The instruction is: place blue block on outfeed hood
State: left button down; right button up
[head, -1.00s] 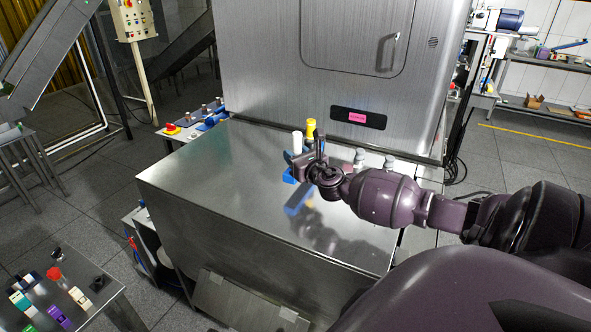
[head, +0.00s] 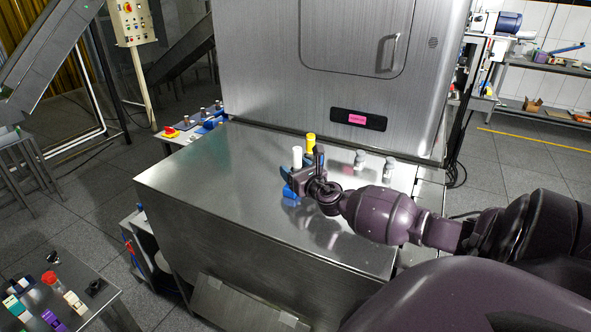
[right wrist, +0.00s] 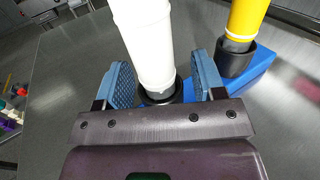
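The blue block (head: 289,192) appears to rest on the flat steel top of the hood (head: 215,165), near the casing behind. In the right wrist view the blue block (right wrist: 258,68) carries a white cylinder (right wrist: 146,40) and a yellow cylinder (right wrist: 246,18), each standing in a black socket. My right gripper (head: 302,170) is at the block. In the wrist view its blue pads (right wrist: 163,82) stand either side of the white cylinder's foot, open with gaps visible. The front of the block is partly hidden by the gripper. My left gripper is out of view.
A tall steel casing (head: 270,75) stands behind the hood top. A side table (head: 75,265) with several small items is at lower left. The left part of the hood top is clear.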

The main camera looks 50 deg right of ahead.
jog(key=shift+r, duration=0.2)
jog(key=shift+s+f, duration=0.1)
jog(key=shift+s, duration=0.25)
jog(key=v, duration=1.1)
jog(key=shift+s+a, duration=0.1)
jog(key=shift+s, duration=0.05)
